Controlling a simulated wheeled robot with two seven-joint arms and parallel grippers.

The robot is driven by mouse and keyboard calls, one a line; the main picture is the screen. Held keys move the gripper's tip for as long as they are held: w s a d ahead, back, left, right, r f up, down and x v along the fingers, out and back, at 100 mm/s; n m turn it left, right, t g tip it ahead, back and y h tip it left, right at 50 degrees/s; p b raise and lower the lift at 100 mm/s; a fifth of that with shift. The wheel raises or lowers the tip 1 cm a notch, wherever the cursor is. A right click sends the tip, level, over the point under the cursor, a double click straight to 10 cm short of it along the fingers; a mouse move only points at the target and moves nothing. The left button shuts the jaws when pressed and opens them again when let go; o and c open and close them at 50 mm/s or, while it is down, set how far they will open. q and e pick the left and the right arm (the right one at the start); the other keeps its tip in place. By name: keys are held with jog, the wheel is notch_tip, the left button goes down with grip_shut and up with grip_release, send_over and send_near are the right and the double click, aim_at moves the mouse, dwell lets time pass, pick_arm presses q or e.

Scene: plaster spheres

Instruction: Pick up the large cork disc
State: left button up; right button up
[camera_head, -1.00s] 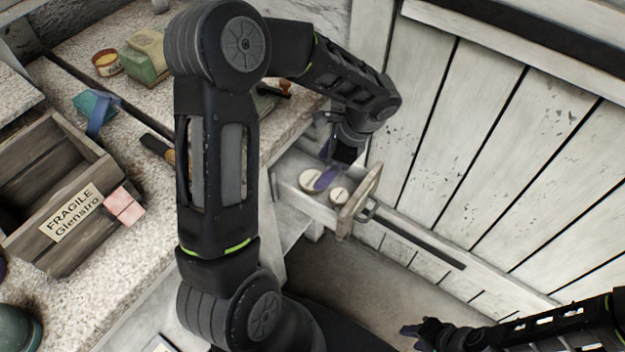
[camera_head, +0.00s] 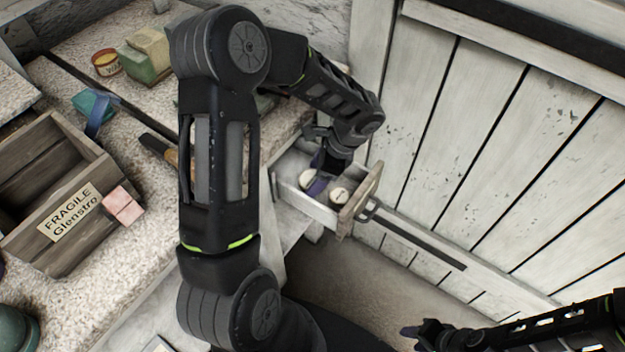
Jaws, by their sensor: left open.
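Two pale round discs lie in an open drawer (camera_head: 297,200). The left one looks larger and is probably the large cork disc (camera_head: 306,179); the smaller disc (camera_head: 339,194) lies to its right, near the drawer front. My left gripper (camera_head: 318,178) reaches down into the drawer, open, with a purple fingertip beside the larger disc and partly covering it. I cannot tell whether it touches the disc. My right gripper (camera_head: 417,334) is at the bottom right, away from the drawer; its jaws are too unclear to read.
The drawer front (camera_head: 359,201) and its side walls stand close around my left gripper. A plank wall rises at the right.

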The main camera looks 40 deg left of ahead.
pick_arm(q)
jog(key=shift+c, duration=0.2)
jog(key=c, duration=1.1)
jog(key=shift+o, duration=0.2)
jog(key=shift+r, duration=0.1)
jog(key=shift+r, duration=0.8)
notch_tip(320, 180, up, 10)
jog(key=p, duration=0.2)
jog(key=w+d, duration=0.4)
jog(key=d, duration=0.4)
jog(key=w+d, duration=0.4)
jog(key=d, duration=0.4)
jog(key=shift+w+p, duration=0.3)
jog(key=shift+p, duration=0.15)
jog(key=shift+s+a+r, duration=0.1)
jog(key=shift+a, duration=0.05)
